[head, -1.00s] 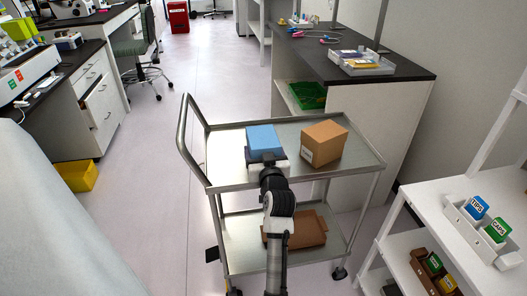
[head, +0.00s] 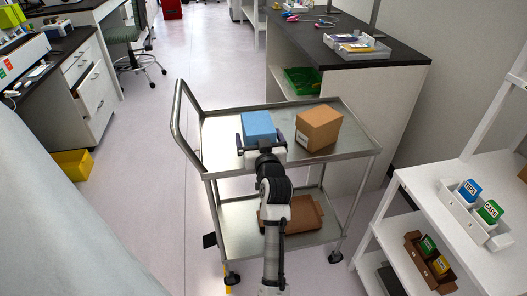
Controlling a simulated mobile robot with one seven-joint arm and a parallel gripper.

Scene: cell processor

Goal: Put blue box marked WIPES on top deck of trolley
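A plain blue box (head: 259,125) sits at the left part of the trolley's metal top deck (head: 220,155). No lettering shows on its visible faces, so I cannot read a WIPES mark. My gripper (head: 260,140) is at the box's near side, with its dark fingers spread to the left and right of the box and small gaps beside it. It looks open. My wrist hides the lower near part of the box.
A brown cardboard box (head: 318,128) stands on the deck just right of the blue box. A brown tray (head: 300,214) lies on the lower deck. A white shelf (head: 480,262) with small boxes stands at right; a dark-topped counter (head: 380,78) stands behind.

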